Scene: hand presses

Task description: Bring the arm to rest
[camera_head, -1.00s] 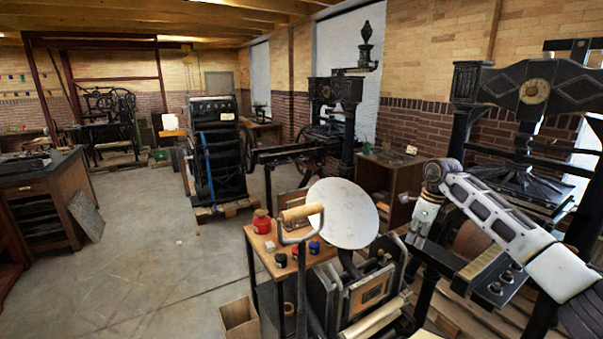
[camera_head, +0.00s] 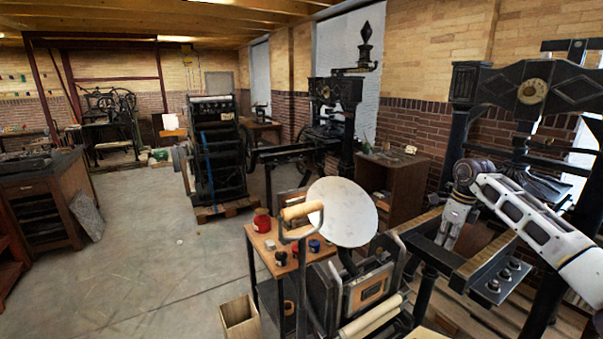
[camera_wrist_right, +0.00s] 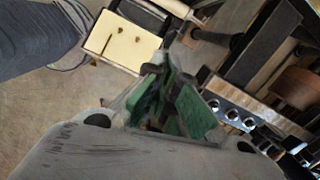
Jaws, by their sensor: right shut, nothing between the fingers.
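My right arm comes in from the right in the head view, bends at a dark joint, and its white lower part hangs down. My right gripper (camera_head: 445,243) is at the lower end, small and hard to make out there, above the frame of the black press. In the right wrist view the right gripper (camera_wrist_right: 178,108) shows its green finger pads, shut with nothing held between them. My left arm and gripper do not show in either view.
A black hand press (camera_head: 532,92) stands at the right, close to my right arm. A small press with a round pale disc (camera_head: 343,212) stands left of the gripper, beside a small table with a red pot (camera_head: 262,222). Open floor (camera_head: 145,255) lies left.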

